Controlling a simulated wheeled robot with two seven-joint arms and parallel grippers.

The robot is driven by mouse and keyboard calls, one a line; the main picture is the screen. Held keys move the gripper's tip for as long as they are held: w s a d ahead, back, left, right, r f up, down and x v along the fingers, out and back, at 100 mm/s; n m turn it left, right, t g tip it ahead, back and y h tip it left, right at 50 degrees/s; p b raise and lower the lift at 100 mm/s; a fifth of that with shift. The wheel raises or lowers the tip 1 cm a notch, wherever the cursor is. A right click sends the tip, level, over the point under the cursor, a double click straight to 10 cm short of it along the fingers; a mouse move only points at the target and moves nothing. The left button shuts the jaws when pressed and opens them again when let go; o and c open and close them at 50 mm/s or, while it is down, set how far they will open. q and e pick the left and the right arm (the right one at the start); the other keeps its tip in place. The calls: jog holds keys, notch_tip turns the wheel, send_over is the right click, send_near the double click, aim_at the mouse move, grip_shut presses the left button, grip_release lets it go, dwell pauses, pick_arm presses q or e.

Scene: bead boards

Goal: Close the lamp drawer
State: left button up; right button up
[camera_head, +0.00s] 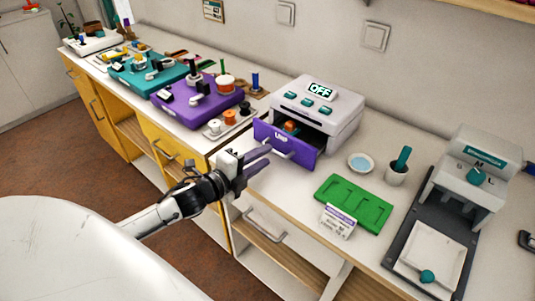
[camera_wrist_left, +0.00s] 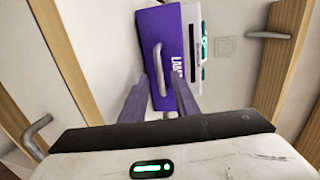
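The lamp drawer (camera_head: 286,144) is a purple-fronted drawer with a pale bar handle. It is pulled out of a white unit (camera_head: 318,112) whose display reads OFF. An orange item (camera_head: 291,126) shows inside the drawer. My left gripper (camera_head: 268,157) is just in front of the drawer front, at its left part. Its two dark purplish fingers are apart with nothing held. In the left wrist view, the drawer front (camera_wrist_left: 152,30) lies ahead and its handle (camera_wrist_left: 158,68) shows between the open fingers (camera_wrist_left: 160,98). I cannot tell whether a finger touches it. My right gripper is not in view.
A green tray (camera_head: 354,203) with a small label card (camera_head: 338,221), a blue-white dish (camera_head: 361,163) and a cup (camera_head: 397,174) stand right of the drawer. A grey press-like machine (camera_head: 470,175) is farther right. Purple (camera_head: 203,105) and teal boards lie left. The counter's front edge is close.

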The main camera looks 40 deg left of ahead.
pick_arm(q)
jog(key=shift+x, duration=1.35)
grip_shut()
